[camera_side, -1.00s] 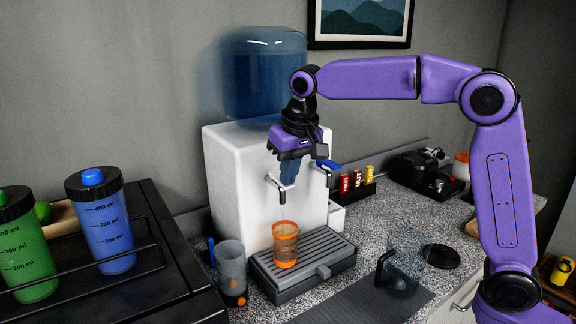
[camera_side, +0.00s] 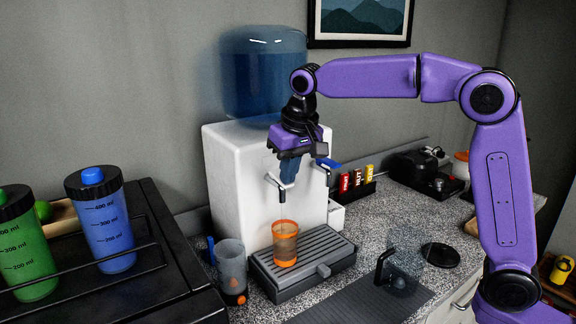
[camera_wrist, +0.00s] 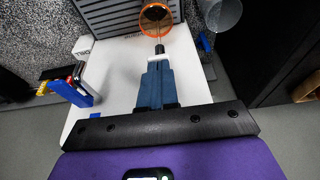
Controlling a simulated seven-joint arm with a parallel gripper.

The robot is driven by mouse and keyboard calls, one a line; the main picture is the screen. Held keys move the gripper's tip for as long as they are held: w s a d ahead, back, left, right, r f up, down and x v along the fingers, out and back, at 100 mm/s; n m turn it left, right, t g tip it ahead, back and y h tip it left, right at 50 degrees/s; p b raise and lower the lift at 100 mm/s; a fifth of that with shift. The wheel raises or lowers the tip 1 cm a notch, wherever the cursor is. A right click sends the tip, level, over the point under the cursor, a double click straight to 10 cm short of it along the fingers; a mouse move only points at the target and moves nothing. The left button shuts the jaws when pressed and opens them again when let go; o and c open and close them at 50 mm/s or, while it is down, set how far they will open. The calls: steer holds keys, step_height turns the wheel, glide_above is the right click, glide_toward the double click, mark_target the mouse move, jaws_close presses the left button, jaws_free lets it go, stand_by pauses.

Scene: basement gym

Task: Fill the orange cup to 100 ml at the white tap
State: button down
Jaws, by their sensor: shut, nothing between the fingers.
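The orange cup (camera_side: 285,258) stands upright on the dispenser's drip tray (camera_side: 318,276), under the left tap (camera_side: 276,188). Its orange rim also shows in the wrist view (camera_wrist: 143,31). A water level inside cannot be made out. My gripper (camera_side: 288,182) is shut and empty, its blue fingers pointing down at the left tap, above the cup. In the wrist view the fingertips (camera_wrist: 158,64) meet a small white part at the tap (camera_wrist: 159,50). The fingers hide most of the tap's lever, and I cannot tell how hard they touch it.
A second tap with a blue lever (camera_side: 328,164) is to the right. A clear tumbler (camera_side: 231,262) stands left of the tray, and a clear jug (camera_side: 404,268) stands right. Blue (camera_side: 104,225) and green (camera_side: 22,250) bottles are in a rack at the left.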

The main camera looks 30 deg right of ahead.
steer(key=shift+r, duration=0.8)
steer(key=shift+r, duration=0.4)
steer(key=w+v, duration=0.1)
steer(key=v, duration=1.2)
steer(key=shift+r, duration=0.2)
